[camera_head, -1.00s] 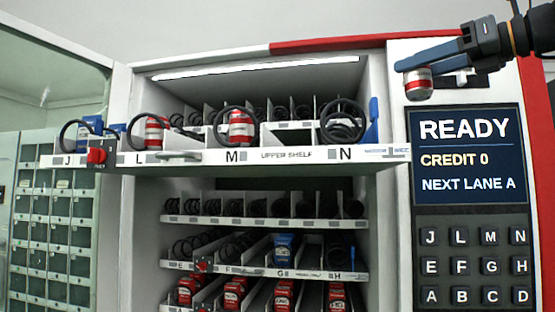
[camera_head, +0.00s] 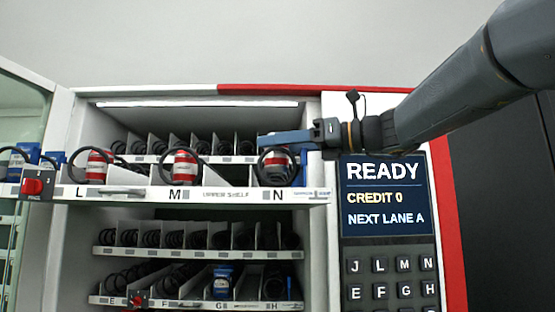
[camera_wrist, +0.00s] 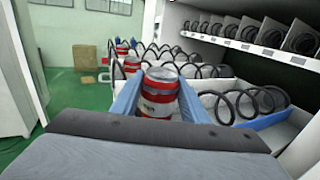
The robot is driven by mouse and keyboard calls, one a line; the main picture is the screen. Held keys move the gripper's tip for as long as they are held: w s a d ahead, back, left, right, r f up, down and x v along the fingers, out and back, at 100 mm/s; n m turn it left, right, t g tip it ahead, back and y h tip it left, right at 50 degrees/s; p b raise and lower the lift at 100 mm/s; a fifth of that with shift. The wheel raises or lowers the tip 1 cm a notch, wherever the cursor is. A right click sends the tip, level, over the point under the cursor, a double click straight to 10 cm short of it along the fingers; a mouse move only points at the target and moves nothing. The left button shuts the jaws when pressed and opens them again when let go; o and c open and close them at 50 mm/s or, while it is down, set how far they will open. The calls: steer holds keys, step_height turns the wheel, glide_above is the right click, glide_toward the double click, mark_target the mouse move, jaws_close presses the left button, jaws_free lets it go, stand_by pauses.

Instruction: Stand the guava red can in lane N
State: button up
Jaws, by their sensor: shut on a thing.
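The guava red can (camera_wrist: 160,92), red with a pale band and silver top, is between the two blue fingers of my gripper (camera_wrist: 160,103) in the wrist view. My gripper (camera_head: 285,138) is shut on it, reaching in from the right in the head view. There the can (camera_head: 276,162) is upright at the front of lane N (camera_head: 278,195), overlapping the black coil. Whether its base touches the lane floor is hidden by the shelf's front lip.
Red cans stand in lane L (camera_head: 97,166) and lane M (camera_head: 183,167) within coils. The pulled-out upper shelf (camera_head: 225,195) has a red knob (camera_head: 32,186) at left. A screen (camera_head: 385,195) and keypad (camera_head: 390,280) are at right. Shelves with more coils lie below.

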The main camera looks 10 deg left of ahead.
mark_target(279, 159)
steer(key=shift+f, duration=1.6)
steer(key=shift+f, duration=0.1)
steer(key=o, duration=1.2)
steer(key=shift+c, duration=0.2)
steer(key=shift+d, duration=0.15)
steer(key=s+d+b, duration=0.2)
steer(key=d+b, duration=0.1)
steer(key=d, duration=0.8)
steer(key=shift+d, duration=0.3)
